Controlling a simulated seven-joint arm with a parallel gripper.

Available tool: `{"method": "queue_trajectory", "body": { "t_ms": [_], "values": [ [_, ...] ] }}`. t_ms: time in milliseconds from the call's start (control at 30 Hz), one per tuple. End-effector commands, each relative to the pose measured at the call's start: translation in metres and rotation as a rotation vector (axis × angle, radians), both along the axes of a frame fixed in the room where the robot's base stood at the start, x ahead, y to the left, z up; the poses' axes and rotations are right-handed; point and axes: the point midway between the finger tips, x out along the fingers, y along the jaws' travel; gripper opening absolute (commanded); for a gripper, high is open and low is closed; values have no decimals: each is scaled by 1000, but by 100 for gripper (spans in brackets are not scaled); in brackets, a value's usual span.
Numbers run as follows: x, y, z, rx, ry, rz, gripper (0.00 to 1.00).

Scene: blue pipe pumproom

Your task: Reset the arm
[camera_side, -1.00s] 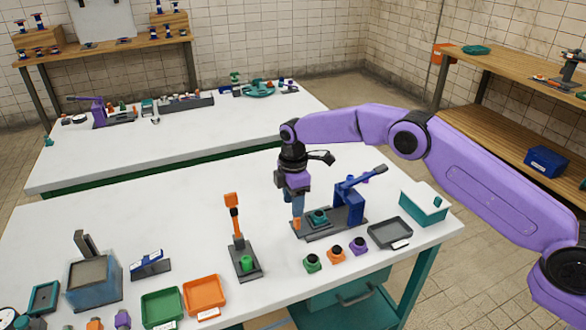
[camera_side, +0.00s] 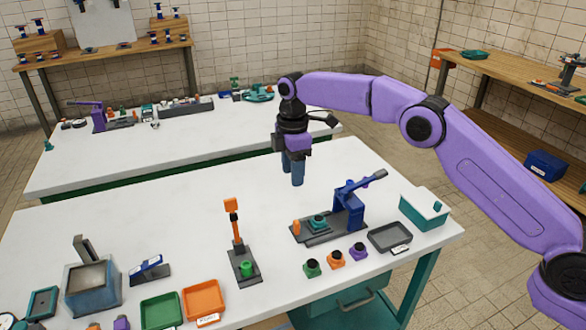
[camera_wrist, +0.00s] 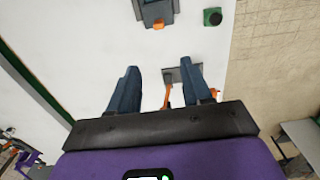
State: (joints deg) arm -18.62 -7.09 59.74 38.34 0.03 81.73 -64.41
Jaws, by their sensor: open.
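My gripper (camera_side: 293,172) hangs above the white table (camera_side: 130,225) in the side view, behind and a little left of the blue lever press (camera_side: 349,208). In the wrist view my gripper (camera_wrist: 165,88) has its two blue fingers apart with nothing held between them. Beyond the fingers, the wrist view shows an orange lever (camera_wrist: 168,95) on a grey base.
The blue press stands on a dark plate with a teal piece (camera_side: 318,222) and an orange piece (camera_side: 296,227). An orange-levered stand (camera_side: 237,238), an orange tray (camera_side: 203,299), a green tray (camera_side: 161,311) and a teal box (camera_side: 424,208) are nearby. The table's back middle is clear.

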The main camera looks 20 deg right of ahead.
Motion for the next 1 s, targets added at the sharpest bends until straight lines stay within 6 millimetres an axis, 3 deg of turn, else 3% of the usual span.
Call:
{"method": "queue_trajectory", "body": {
  "t_ms": [300,467,733,1000],
  "values": [
    [-2,0,1,0,0,-2,49],
    [-17,4,15,2,-3,-25,49],
    [-83,0,50,6,-7,-113,49],
    [-169,-27,72,13,-9,-206,49]
  ]
}}
